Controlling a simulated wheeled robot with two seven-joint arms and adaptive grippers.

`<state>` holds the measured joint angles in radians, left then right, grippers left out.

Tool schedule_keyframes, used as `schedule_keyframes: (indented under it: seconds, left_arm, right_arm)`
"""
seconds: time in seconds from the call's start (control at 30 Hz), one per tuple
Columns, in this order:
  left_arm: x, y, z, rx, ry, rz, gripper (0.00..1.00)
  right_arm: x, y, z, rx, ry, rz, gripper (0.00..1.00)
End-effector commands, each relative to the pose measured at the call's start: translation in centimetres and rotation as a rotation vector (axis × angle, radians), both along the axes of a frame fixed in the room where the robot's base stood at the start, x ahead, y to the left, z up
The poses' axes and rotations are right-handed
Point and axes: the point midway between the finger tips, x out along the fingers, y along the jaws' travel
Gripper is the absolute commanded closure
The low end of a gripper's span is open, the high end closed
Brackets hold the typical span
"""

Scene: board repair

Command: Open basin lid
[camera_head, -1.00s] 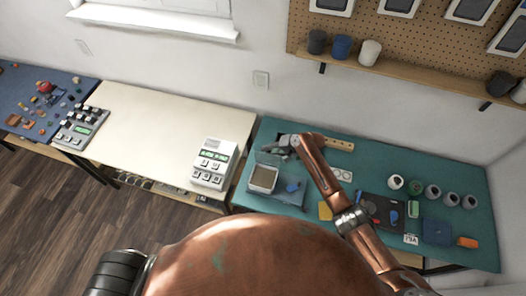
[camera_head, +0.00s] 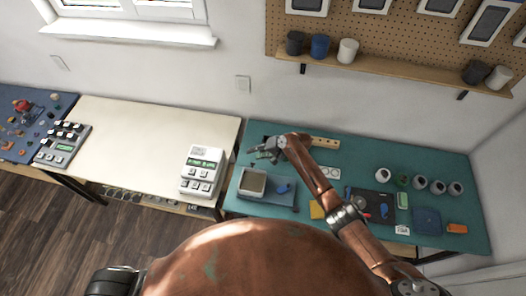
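The basin (camera_head: 252,183) is a small open-topped box with a grey-brown inside, on a blue tray (camera_head: 275,197) at the left end of the teal bench mat. Its lid seems to stand raised behind it, near my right gripper, but it is too small to tell clearly. My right gripper (camera_head: 262,154) is just behind and above the basin, its fingers pointing left. Whether its fingers are apart or closed on the lid edge is not clear. My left gripper is out of view.
A blue item (camera_head: 282,188) lies on the tray right of the basin. A white device (camera_head: 203,170) stands on the cream table to the left. Several white-topped jars (camera_head: 382,174) and a dark mat (camera_head: 372,204) occupy the bench's right side.

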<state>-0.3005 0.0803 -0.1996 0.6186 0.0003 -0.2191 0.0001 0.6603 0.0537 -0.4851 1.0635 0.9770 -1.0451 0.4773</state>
Motion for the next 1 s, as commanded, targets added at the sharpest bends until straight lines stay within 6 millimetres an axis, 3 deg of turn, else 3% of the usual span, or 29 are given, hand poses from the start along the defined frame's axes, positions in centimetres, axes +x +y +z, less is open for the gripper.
schedule_keyframes:
  seconds: [0.53, 0.73, 1.0]
  left_arm:
    - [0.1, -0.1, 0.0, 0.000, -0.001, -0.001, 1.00]
    - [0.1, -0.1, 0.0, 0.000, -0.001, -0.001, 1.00]
    - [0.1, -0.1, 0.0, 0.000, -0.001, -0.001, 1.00]
  right_arm:
    - [-1.5, -6.8, 6.7, -0.001, -0.003, -0.002, 0.66]
    - [-1.9, -7.8, 7.9, 0.000, -0.002, -0.001, 0.66]
    - [-1.9, -8.0, 8.0, 0.000, -0.001, -0.001, 0.66]
